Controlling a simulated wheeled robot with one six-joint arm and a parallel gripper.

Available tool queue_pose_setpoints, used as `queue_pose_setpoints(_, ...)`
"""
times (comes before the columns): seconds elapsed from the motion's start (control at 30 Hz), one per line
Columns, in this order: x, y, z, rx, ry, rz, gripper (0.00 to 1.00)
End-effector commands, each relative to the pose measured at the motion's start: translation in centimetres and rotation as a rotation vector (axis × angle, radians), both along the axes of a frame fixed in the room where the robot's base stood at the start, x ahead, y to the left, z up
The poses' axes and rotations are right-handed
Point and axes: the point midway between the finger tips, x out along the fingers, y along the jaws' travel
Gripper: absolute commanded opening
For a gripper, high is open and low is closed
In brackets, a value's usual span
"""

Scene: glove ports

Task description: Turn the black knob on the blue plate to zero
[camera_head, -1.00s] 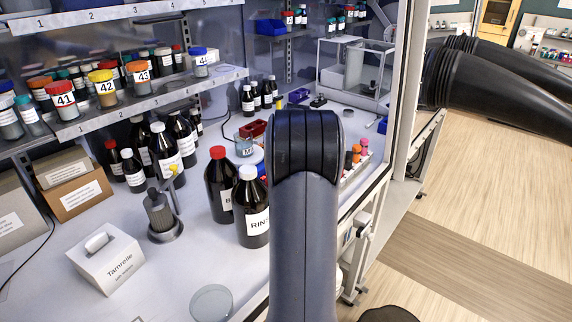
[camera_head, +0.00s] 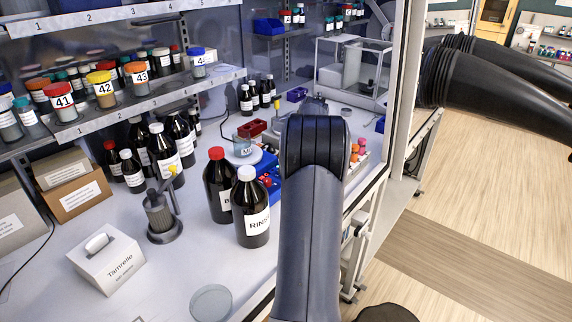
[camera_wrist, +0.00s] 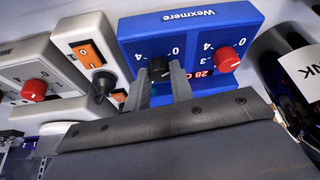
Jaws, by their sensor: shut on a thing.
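The blue plate (camera_wrist: 190,28), marked Wexmere, fills the top middle of the wrist view. It shows in part in the head view (camera_head: 268,165), behind the brown bottles and beside my arm. The black knob (camera_wrist: 160,66) is on its front panel, left of a red knob (camera_wrist: 227,60). Printed 0 and 4 marks stand around each knob. My gripper (camera_wrist: 161,72) has its two grey fingers on either side of the black knob, shut on it. The knob's pointer cannot be made out. In the head view my arm hides the knob and the fingertips.
Left of the blue plate in the wrist view are white devices with an orange switch (camera_wrist: 87,53) and another red knob (camera_wrist: 34,90). A dark bottle (camera_wrist: 295,75) stands close on the right. In the head view, brown bottles (camera_head: 252,212) stand left of my arm.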

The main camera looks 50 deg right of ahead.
Motion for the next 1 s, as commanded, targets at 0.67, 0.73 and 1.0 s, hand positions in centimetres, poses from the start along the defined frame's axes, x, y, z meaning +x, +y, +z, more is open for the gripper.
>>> queue_pose_setpoints(0.67, -0.01, -0.05, -0.02, -0.001, 0.001, 0.043, 0.26)
queue_pose_setpoints(0.73, -0.01, -0.05, -0.02, -0.001, 0.001, 0.043, 0.31)
queue_pose_setpoints(1.0, 0.0, -0.04, -0.02, 0.0, 0.001, 0.042, 0.44)
